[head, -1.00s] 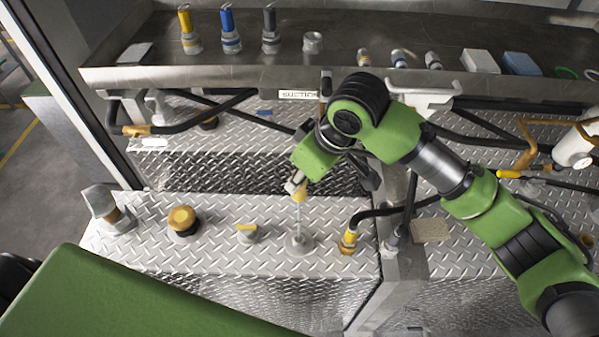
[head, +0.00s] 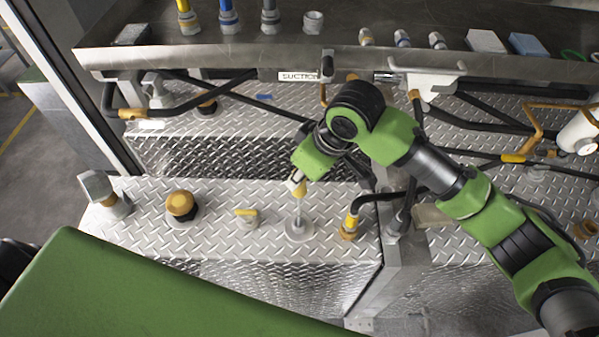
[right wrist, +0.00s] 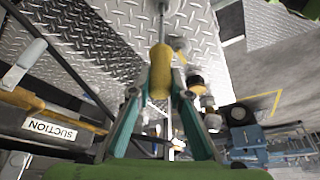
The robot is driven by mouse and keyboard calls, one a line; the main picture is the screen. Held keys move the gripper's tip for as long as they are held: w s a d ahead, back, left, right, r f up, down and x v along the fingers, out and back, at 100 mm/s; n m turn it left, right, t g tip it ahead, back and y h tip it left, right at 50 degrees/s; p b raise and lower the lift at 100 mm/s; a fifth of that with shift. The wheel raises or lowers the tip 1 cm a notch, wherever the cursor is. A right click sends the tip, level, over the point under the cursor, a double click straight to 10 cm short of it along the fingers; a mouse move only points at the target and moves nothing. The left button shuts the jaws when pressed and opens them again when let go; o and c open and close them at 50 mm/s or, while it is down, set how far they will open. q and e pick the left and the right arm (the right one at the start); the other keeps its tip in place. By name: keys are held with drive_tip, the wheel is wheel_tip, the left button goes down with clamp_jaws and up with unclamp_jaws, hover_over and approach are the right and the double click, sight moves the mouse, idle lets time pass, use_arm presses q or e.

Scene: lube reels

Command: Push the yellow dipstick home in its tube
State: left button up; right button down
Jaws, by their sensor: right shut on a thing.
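The yellow dipstick handle (head: 300,190) stands upright over the diamond-plate deck in the head view. Its thin rod runs down toward the tube's round grey base (head: 299,230). The rod's lower end is hidden in or behind the tube. My right gripper (head: 297,184) is shut on the handle from above. In the right wrist view, the fingers (right wrist: 163,90) close on both sides of the yellow handle (right wrist: 161,62). The rod (right wrist: 163,20) extends beyond it to the top edge. A gap of bare rod shows between handle and base. My left gripper is not in view.
The shelf (head: 400,62) and black hoses (head: 230,92) lie behind.

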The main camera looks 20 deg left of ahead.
drive_tip(key=b, duration=0.3)
hover_over(300, 212)
wheel_tip(300, 212, down, 9)
idle(0.8)
drive_tip(key=shift+a+f, duration=0.1)
drive_tip(key=shift+f, duration=0.05)
drive_tip(key=shift+f+b, duration=1.05)
drive_tip(key=shift+f, duration=2.2)
drive_tip(key=c, duration=1.8)
unclamp_jaws()
drive_tip(key=shift+r, duration=0.1)
